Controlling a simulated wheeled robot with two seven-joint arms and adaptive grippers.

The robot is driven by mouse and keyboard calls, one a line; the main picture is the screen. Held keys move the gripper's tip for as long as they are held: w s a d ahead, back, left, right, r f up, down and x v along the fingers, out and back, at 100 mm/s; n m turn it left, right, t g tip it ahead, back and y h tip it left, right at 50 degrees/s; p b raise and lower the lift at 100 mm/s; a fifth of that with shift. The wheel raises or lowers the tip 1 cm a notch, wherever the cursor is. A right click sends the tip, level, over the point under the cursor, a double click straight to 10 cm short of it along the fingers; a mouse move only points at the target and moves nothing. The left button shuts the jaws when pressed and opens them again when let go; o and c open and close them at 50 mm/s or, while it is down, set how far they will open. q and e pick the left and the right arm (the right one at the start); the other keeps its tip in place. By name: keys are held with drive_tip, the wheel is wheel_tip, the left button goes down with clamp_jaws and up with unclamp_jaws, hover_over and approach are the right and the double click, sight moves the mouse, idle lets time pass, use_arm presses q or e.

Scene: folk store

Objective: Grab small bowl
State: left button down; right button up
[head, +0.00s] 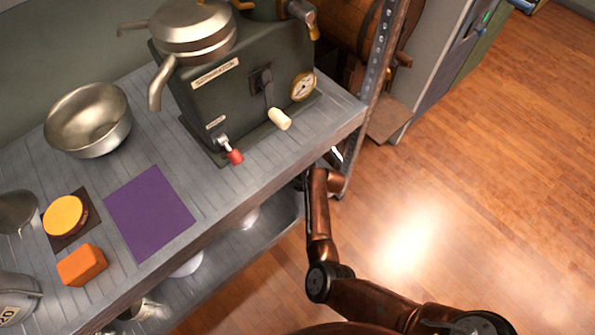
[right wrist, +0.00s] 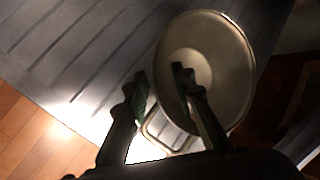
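A round, pale bowl (right wrist: 225,48) fills the upper middle of the right wrist view, its hollow facing the camera. It stands on a grey slatted surface. My right gripper (right wrist: 160,82) is open, with its two dark fingers apart. One finger overlaps the bowl's inside; the other is left of its rim. I cannot tell whether either touches. In the head view my right arm reaches to the shelving's front edge, and its gripper is mostly hidden there. A white rounded piece (head: 247,218) shows partly on the lower shelf. My left gripper is not in view.
A larger metal bowl (head: 88,120) stands on the counter (head: 150,85), beside a dark machine (head: 245,90). A purple mat (head: 150,212) and an orange block (head: 82,265) lie nearby. A metal post (head: 375,90) stands close to my right arm. The wooden floor at right is clear.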

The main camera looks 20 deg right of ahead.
drive_tip(key=shift+c, duration=0.5)
clamp_jaws()
drive_tip(key=shift+r, duration=0.15)
